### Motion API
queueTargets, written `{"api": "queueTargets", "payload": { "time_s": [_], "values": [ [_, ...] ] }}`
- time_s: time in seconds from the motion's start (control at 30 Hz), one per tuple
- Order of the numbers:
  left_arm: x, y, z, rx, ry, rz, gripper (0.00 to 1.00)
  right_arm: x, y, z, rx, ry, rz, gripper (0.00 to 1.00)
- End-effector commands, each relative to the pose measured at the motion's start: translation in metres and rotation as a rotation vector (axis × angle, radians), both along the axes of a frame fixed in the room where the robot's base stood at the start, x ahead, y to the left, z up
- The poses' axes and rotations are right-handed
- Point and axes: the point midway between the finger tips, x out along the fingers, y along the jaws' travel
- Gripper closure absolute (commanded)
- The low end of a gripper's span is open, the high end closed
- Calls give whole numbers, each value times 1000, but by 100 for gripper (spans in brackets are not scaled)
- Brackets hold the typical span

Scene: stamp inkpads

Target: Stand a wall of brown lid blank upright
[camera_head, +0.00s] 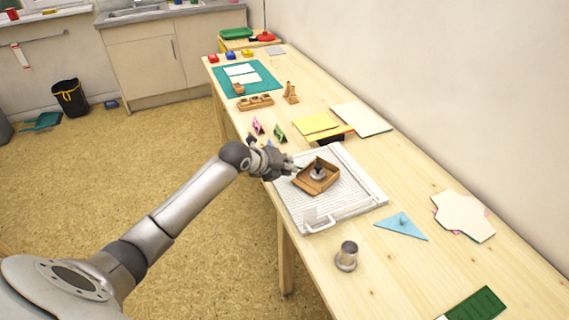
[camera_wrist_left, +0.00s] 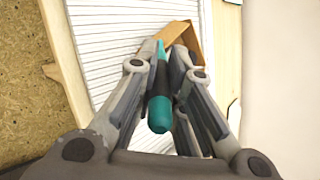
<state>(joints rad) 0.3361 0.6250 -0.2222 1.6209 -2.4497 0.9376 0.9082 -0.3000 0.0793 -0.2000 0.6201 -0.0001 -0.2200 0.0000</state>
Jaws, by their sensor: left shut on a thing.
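The brown lid blank (camera_head: 316,187) lies on a white ridged board (camera_head: 300,207), with walls standing around much of its base. Whether every wall is fully upright is hard to tell. A dark-knobbed weight (camera_head: 318,172) sits inside it. My left gripper (camera_head: 290,167) is at the blank's left side. In the left wrist view, my left gripper (camera_wrist_left: 160,75) is shut on a slim teal and black tool (camera_wrist_left: 160,113). The tool's thin end points towards the brown blank (camera_wrist_left: 185,35), partly hidden behind the fingers. I cannot tell whether they touch. My right gripper is not in view.
A wall borders the table's right side.

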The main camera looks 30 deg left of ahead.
Motion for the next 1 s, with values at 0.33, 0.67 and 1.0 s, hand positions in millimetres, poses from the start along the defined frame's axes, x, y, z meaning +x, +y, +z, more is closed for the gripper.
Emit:
{"api": "queueTargets", "payload": {
  "time_s": [0.33, 0.67, 1.0],
  "values": [
    [0, 1, 1, 0, 0, 0, 100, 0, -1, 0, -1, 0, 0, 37],
    [4, 14, 7, 0, -1, 1, 100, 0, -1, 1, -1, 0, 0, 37],
    [5, 19, 17, 0, -1, 0, 100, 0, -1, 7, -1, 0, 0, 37]
  ]
}}
